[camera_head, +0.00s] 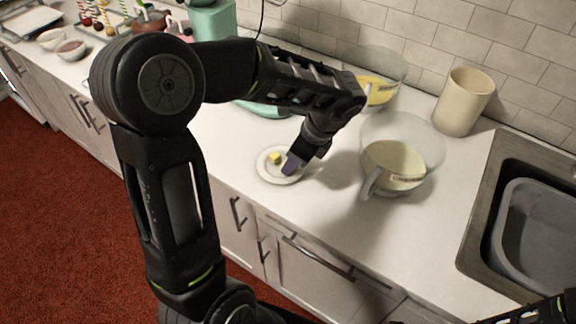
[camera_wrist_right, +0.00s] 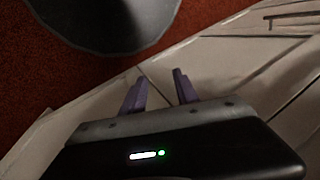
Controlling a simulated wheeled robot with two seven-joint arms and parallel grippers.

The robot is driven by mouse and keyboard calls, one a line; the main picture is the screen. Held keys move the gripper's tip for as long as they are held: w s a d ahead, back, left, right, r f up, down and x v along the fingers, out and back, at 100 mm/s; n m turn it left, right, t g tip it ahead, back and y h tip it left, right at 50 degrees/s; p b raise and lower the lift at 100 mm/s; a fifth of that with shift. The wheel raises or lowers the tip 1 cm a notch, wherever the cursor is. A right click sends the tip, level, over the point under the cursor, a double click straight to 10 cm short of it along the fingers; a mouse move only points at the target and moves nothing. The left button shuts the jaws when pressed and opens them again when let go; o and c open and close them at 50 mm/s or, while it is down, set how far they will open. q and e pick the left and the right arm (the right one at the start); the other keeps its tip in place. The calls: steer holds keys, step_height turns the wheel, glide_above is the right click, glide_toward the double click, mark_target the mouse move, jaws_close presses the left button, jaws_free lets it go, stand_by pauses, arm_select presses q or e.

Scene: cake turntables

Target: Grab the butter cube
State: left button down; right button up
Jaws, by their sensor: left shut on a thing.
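The butter cube (camera_head: 274,157) is small and yellow and shows at the small white plate (camera_head: 270,172) on the counter, in the head view. My left gripper (camera_head: 289,164) reaches down over the right side of the plate, its purple fingertips right beside the cube. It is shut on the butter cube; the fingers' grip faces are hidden. In the right wrist view my right gripper (camera_wrist_right: 158,78) has its two purple fingers apart with nothing between them.
A cream canister (camera_head: 464,102) and the sink (camera_head: 480,235) are further right. Counter in front of the bowls is clear.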

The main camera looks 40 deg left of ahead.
arm_select(q)
steer(key=shift+r, duration=0.55)
step_height(320, 180, up, 6)
steer(key=shift+r, duration=0.15)
step_height(320, 180, up, 3)
steer(key=shift+f+p, duration=0.15)
steer(key=shift+p, duration=0.55)
